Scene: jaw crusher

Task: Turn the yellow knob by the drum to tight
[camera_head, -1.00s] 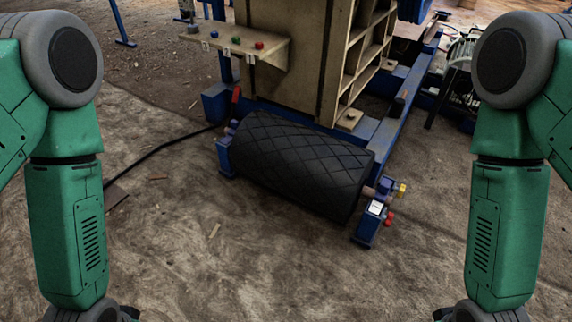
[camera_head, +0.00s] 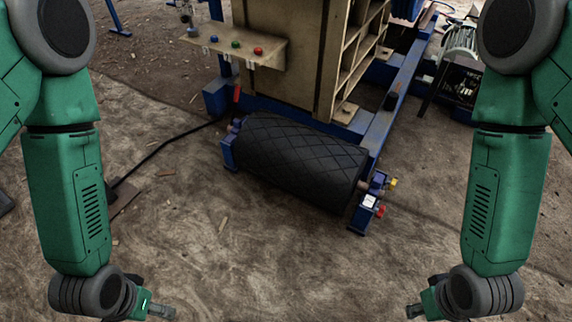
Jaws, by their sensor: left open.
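The yellow knob (camera_head: 393,182) is small and sits on the blue bracket at the right end of the black drum (camera_head: 295,162). The drum lies on its side at the machine's foot and has a diamond-patterned surface. My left gripper (camera_head: 161,311) is at the bottom edge, left of and nearer than the drum, open and well apart from the knob. My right gripper (camera_head: 415,311) is at the bottom edge, below the knob in the picture and apart from it. Only a small part of it shows, so its jaws cannot be made out.
A red knob (camera_head: 380,211) sits just below the yellow one, beside a white label (camera_head: 369,201). A wooden shelf (camera_head: 230,48) carries coloured buttons. A black cable (camera_head: 165,147) runs over the ground at left. The ground before the drum is clear apart from small chips.

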